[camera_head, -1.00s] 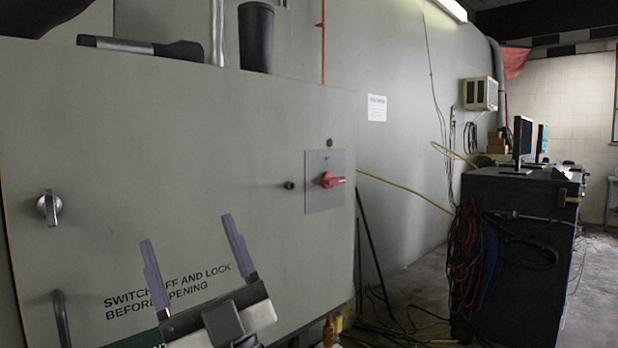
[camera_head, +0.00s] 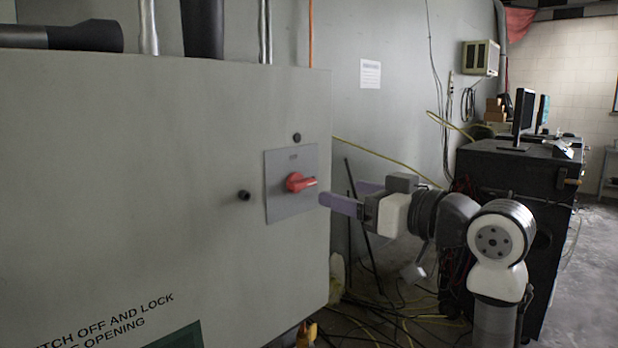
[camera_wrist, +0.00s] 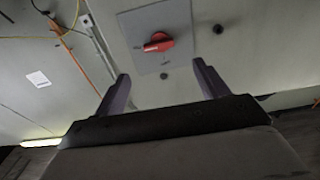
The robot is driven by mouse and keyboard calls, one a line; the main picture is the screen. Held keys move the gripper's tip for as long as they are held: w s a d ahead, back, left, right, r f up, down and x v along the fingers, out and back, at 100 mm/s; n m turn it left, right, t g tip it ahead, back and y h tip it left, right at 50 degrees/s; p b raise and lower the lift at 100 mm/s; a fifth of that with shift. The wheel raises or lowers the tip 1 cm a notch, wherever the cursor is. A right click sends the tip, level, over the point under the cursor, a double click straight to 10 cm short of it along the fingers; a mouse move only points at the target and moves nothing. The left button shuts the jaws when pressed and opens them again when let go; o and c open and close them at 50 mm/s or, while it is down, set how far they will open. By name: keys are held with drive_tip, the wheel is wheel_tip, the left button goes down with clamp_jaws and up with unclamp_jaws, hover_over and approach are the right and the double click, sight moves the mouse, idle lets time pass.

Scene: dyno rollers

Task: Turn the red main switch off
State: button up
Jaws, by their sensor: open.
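The red main switch (camera_head: 299,182) is a rotary handle on a grey square plate (camera_head: 291,205) near the right edge of the cabinet door. Its handle lies roughly horizontal in the head view. My gripper (camera_head: 345,195) is open and empty, just right of the switch in that view, its fingers pointing left toward the cabinet. In the wrist view the switch (camera_wrist: 158,42) shows ahead, between and beyond the two spread fingers (camera_wrist: 160,90). The fingers do not visibly touch the handle.
The grey cabinet (camera_head: 120,180) fills the left side, with a dark knob (camera_head: 244,195) beside the plate. Cables (camera_head: 400,315) cover the floor behind my arm. A black desk cabinet (camera_head: 510,190) with monitors stands right.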

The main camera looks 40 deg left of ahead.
sight(306, 183)
drive_tip(key=a, duration=0.3)
drive_tip(key=a+p, duration=0.1)
drive_tip(key=a, duration=0.2)
drive_tip(key=w+a+p, duration=0.1)
drive_tip(key=a, duration=0.3)
drive_tip(key=c, duration=1)
